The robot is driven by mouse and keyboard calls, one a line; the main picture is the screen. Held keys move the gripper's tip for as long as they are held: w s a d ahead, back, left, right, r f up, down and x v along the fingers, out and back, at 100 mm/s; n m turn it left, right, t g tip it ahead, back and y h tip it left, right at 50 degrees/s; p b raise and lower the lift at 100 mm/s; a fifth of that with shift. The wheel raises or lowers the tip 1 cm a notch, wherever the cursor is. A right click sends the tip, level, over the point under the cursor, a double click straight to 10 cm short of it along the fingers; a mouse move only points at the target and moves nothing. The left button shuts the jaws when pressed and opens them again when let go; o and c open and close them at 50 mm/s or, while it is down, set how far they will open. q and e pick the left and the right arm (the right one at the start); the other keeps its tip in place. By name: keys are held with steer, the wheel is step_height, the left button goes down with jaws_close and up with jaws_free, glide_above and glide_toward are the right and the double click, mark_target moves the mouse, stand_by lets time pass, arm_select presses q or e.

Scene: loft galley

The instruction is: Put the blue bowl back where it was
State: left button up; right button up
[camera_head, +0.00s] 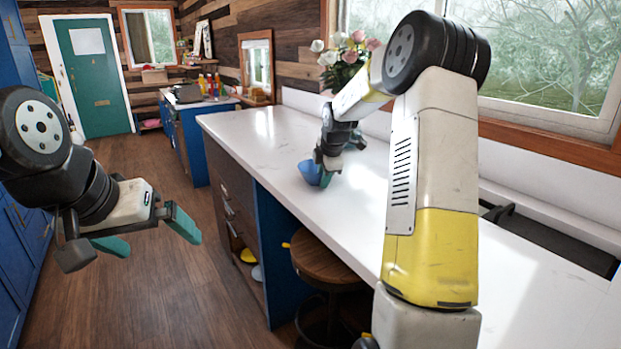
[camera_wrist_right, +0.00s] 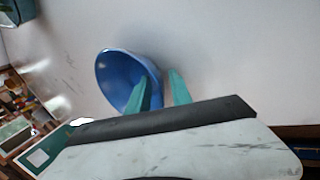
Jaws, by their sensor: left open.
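The blue bowl (camera_head: 311,173) is at the white counter's left side, below my right gripper (camera_head: 328,170); whether it rests on the top or hangs just above is unclear. In the right wrist view the bowl (camera_wrist_right: 121,79) shows its hollow side, with one green finger of the right gripper (camera_wrist_right: 161,84) over its inside and the other beyond its outer wall. The fingers stand a little apart around the rim; I cannot tell whether they grip it. My left gripper (camera_head: 150,232) is open and empty, above the floor left of the counter.
The long white counter (camera_head: 275,137) is mostly clear. A flower vase (camera_head: 343,60) stands by the window. A round wooden stool (camera_head: 325,262) is under the counter, near shelves holding a yellow item (camera_head: 249,255). Wooden floor (camera_head: 190,290) lies open at left.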

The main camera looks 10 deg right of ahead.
steer(key=v, duration=1.2)
steer(key=s+a+r+m, duration=0.2)
steer(key=s+a+m, duration=0.15)
steer(key=s, duration=0.55)
steer(key=s+a+r+m, duration=0.25)
steer(key=s+m, duration=0.25)
steer(key=s, duration=0.3)
steer(key=s+a+f+m+y, duration=0.1)
steer(key=s+m, duration=0.3)
steer(key=s, duration=0.4)
steer(key=s+a+f+m, duration=0.2)
steer(key=s+m, duration=0.3)
steer(key=s, duration=0.3)
steer(key=shift+f+t+y, duration=0.3)
steer(key=shift+f+y, duration=0.1)
steer(key=shift+f, duration=0.25)
steer(key=shift+s+m, duration=0.15)
steer(key=shift+m, duration=0.1)
